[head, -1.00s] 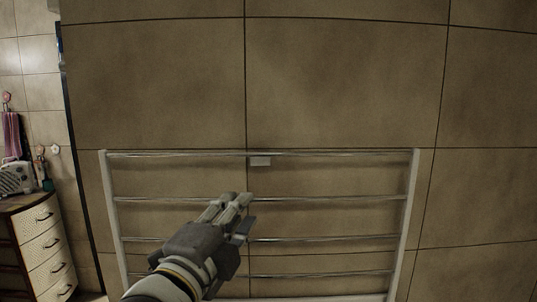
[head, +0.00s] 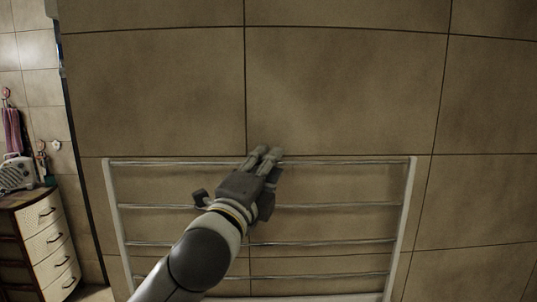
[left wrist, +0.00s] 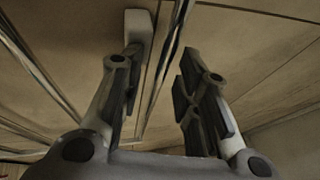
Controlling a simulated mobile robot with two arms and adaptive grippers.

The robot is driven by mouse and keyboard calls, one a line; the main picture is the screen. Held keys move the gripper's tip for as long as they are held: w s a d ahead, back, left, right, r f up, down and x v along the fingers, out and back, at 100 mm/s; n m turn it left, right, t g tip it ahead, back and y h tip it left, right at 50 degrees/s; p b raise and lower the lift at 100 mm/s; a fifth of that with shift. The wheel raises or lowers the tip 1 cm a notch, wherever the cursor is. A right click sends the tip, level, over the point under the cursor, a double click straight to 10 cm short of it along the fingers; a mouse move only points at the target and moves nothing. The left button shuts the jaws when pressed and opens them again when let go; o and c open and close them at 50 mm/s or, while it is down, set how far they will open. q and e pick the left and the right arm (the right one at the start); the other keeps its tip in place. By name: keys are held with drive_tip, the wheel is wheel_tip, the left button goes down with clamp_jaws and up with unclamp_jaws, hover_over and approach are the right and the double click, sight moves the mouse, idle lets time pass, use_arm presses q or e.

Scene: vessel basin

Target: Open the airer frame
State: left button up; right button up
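The airer frame (head: 413,205) is a pale frame with several shiny metal rails, lying nearly flat against the tiled wall. Its top rail (head: 345,162) runs across behind my left gripper (head: 265,153). The gripper is at the middle of that rail with its fingertips just above it in the picture. In the left wrist view, my left gripper (left wrist: 160,62) is open, its fingers apart on either side of a shiny rail (left wrist: 166,70). A small pale block (left wrist: 139,25) shows by the left finger's tip. I cannot tell whether the fingers touch the rail. My right gripper is out of view.
Brown wall tiles (head: 340,90) fill the area behind and above the frame. A drawer cabinet (head: 48,240) with a radio (head: 17,173) on top stands at the left, by a towel (head: 12,130). The space right of the frame is clear.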

use_arm(q)
drive_tip(key=shift+w+d+r, duration=0.1)
drive_tip(key=shift+w+d, duration=0.1)
drive_tip(key=shift+w, duration=0.25)
clamp_jaws()
